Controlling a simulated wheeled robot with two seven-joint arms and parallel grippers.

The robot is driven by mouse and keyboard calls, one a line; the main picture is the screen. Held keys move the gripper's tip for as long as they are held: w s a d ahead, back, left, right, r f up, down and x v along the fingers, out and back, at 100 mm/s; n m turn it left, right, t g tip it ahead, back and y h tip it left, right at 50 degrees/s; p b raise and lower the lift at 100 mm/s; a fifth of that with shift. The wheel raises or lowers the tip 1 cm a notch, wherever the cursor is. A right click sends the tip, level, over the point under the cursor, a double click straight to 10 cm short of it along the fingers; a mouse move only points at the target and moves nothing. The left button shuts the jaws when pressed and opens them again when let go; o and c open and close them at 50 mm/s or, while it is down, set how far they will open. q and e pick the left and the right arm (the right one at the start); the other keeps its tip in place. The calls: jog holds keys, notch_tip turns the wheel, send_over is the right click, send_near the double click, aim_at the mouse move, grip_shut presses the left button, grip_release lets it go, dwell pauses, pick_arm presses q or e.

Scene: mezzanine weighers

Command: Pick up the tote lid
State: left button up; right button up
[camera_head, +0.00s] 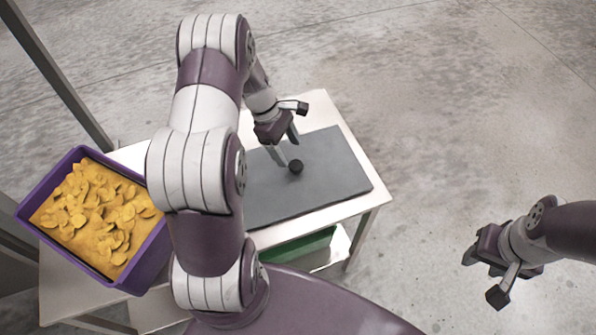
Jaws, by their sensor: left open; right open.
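The tote lid (325,184) is a flat dark grey panel lying on the pale table. A small round black knob (296,167) stands up near its middle. My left gripper (287,149) is open over the lid, with its fingertips just beyond and left of the knob in the picture. I cannot tell whether the fingers touch the lid, and nothing shows between them. My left arm hides the lid's left part. My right gripper (484,277) is open and empty, out over the floor to the right of the table.
A purple tote (143,278) full of yellow-orange chips stands left of my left arm. The table (372,200) has a lower shelf with a green object (300,245), partly hidden. A dark post (62,84) rises at the left. The concrete floor at right is clear.

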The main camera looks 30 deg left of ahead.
aim_at(296, 165)
pick_arm(q)
jog(key=x, duration=0.6)
jog(key=shift+w+a+f, duration=0.25)
jog(key=shift+r, duration=0.1)
grip_shut()
